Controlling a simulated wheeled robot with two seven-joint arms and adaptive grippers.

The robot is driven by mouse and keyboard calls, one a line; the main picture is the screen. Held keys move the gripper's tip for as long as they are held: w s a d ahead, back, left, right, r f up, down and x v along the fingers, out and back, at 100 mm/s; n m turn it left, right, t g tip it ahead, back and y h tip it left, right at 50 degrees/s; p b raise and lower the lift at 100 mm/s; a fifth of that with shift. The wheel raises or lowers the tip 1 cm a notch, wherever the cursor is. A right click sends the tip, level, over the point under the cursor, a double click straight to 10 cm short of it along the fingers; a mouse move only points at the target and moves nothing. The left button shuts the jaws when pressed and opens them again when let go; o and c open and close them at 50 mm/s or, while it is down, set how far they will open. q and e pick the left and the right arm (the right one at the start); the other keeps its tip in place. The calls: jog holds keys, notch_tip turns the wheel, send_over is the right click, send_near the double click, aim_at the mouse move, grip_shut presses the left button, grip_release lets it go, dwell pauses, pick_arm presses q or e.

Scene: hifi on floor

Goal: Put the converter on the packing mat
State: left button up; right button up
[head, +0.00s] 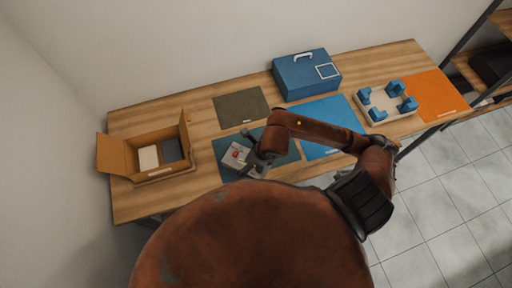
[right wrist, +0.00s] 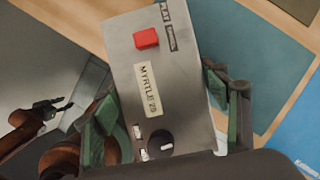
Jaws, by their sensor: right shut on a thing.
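The converter is most likely the grey box (head: 234,156) with a red button; in the right wrist view (right wrist: 185,75) it bears a pale name label and a black knob. My right gripper (head: 252,163) is shut on it, with a green-padded finger on either side in the right wrist view (right wrist: 165,118). The box shows over the teal mat (head: 284,157); whether it touches the mat I cannot tell. Olive (head: 240,107), blue (head: 335,115) and orange (head: 435,92) mats also lie on the table. Their labels are too small to read, so which is the packing mat is unclear.
An open cardboard box (head: 118,154) with a white and a dark item inside stands at the left. A blue case (head: 305,76) stands at the back. A pale tray with blue blocks (head: 378,117) sits at the right. Bare wood shows between the cardboard box and mats.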

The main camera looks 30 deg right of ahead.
jog(key=w+d+f+p, duration=0.1)
jog(key=w+d+f, duration=0.7)
jog(key=shift+w+d+f+p, duration=0.15)
jog(key=shift+w+d+p, duration=0.15)
jog(key=shift+d+p, duration=0.1)
jog(key=shift+w+d+f, duration=0.15)
jog(key=shift+w+f, duration=0.05)
jog(key=shift+f, duration=0.15)
pick_arm(q)
jog(key=shift+w+d+r+p, duration=0.1)
jog(key=shift+w+r+p, duration=0.1)
jog(key=shift+r, duration=0.45)
jog(key=shift+w+r+p, duration=0.15)
jog(key=shift+w+r, duration=0.05)
jog(key=shift+r, duration=0.45)
pick_arm(e)
jog(key=shift+w+d+f, duration=0.1)
jog(key=shift+d+f, duration=0.05)
jog(key=shift+f, duration=1.6)
jog(key=o, duration=2.1)
jog(key=shift+f, duration=0.1)
pick_arm(q)
jog(key=shift+f+b, duration=0.6)
jog(key=shift+b, duration=0.05)
pick_arm(e)
jog(key=v, duration=1.2)
